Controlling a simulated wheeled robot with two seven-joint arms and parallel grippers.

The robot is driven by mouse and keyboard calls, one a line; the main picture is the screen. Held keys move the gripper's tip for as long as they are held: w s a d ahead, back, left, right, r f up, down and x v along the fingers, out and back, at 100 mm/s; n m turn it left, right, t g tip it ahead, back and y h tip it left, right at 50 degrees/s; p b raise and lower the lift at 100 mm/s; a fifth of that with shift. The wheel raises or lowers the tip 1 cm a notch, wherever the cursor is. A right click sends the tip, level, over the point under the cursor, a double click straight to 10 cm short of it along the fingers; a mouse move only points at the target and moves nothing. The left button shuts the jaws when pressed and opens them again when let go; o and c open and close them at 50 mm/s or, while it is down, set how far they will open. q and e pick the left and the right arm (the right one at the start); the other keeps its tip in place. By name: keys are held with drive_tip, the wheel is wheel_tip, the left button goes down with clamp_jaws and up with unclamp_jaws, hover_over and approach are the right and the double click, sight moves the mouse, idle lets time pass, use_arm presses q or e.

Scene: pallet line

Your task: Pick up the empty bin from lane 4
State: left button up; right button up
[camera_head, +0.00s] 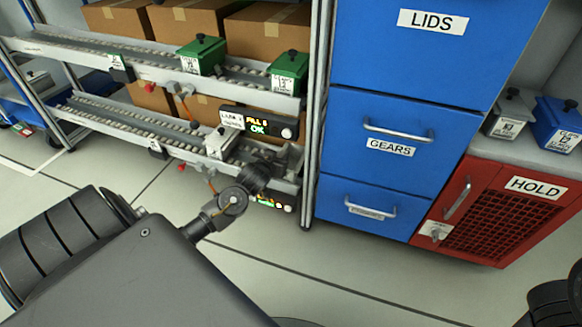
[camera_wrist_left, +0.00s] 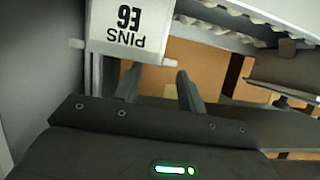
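In the left wrist view, a grey bin (camera_wrist_left: 145,16) with an upside-down label reading PINS E6 fills the upper left. Its inside is hidden, so I cannot tell whether it is empty. My left gripper (camera_head: 283,158) is at the lower lane's front, to the right of the light grey bin, partly hidden by its own wrist. In the wrist view its fingers (camera_wrist_left: 140,88) are apart, near the bin's lower edge; no grip shows. My right gripper is out of view.
Two green bins (camera_head: 202,56) (camera_head: 288,73) stand on the upper lane before cardboard boxes (camera_head: 267,32). A display (camera_head: 258,124) reads FILL and OK. Blue drawers (camera_head: 395,135) and a red HOLD cabinet (camera_head: 490,207) stand right. The floor in front is clear.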

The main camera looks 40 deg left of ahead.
sight(282, 153)
use_arm(q)
drive_tip(key=x, duration=0.1)
drive_tip(key=b+x, duration=0.1)
drive_tip(key=shift+w+a+f, duration=0.1)
drive_tip(key=shift+w+f, duration=0.05)
drive_tip(key=shift+f, duration=0.2)
drive_tip(key=shift+w+a+b, duration=0.15)
drive_tip(key=shift+w+b, duration=0.2)
clamp_jaws()
